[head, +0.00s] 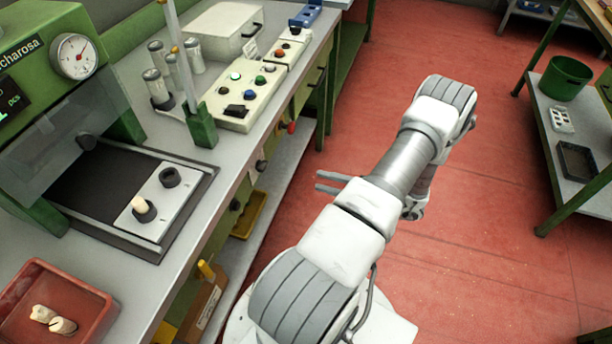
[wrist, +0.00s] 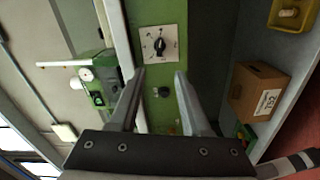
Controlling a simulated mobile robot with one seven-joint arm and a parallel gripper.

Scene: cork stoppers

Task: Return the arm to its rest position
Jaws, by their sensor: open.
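My arm reaches out over the red floor beside the workbench in the head view, bent at the elbow. My gripper (head: 328,182) shows partly behind the arm, with two grey fingers pointing left toward the bench front. In the wrist view my gripper (wrist: 158,78) is open, with a clear gap between its fingers and nothing held. Beyond the fingers is the green bench front with a white dial plate (wrist: 159,44). The fingers appear apart from the bench.
The workbench (head: 284,80) runs along the left, with a control box (head: 248,92), a red tray (head: 90,294) holding cork stoppers (head: 62,326), and a green machine. A lower shelf holds a cardboard box (wrist: 257,92). A green-framed shelf (head: 592,195) stands at right. Open floor lies between.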

